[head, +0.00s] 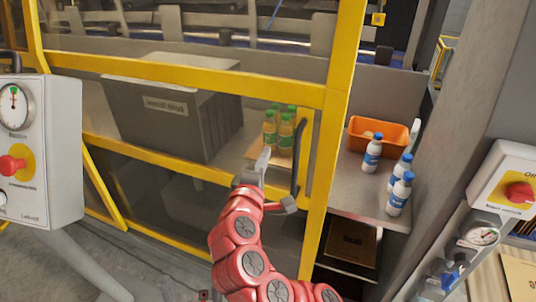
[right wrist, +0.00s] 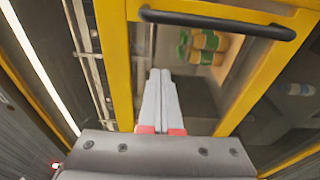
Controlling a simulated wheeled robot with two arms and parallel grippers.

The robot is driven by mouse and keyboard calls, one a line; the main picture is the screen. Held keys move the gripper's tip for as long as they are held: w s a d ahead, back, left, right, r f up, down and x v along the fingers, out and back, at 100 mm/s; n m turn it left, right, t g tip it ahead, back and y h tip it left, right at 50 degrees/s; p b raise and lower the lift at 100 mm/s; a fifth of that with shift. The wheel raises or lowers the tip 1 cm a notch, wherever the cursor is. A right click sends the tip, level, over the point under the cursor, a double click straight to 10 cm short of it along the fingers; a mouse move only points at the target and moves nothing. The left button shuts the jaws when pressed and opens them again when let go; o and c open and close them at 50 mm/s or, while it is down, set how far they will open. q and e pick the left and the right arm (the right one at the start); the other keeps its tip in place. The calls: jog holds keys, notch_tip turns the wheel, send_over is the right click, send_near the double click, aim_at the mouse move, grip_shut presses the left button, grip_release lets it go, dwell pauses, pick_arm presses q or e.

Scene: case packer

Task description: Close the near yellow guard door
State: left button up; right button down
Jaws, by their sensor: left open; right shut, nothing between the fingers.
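The near yellow guard door (head: 210,82) is a yellow frame with clear panels, and machine parts show through it. Its black bar handle (head: 299,155) stands near the right edge of the frame. The handle also crosses the top of the right wrist view (right wrist: 215,22). My right gripper (head: 263,163), on the red arm, is shut and empty, just left of the handle. In the right wrist view its closed fingers (right wrist: 160,80) point at the panel inside the yellow frame. I cannot tell whether they touch it. My left gripper is not in view.
Right of the door's edge, an open space shows a grey shelf (head: 345,195) with an orange crate (head: 378,136) and white bottles (head: 397,195). Green-capped bottles (head: 285,133) show through the panel. Control boxes stand left (head: 45,150) and right (head: 505,178).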

jog(key=w+d+p, duration=0.4)
jog(key=w, duration=0.1)
jog(key=shift+d, duration=0.35)
jog(key=shift+w, duration=0.1)
dwell(0.5)
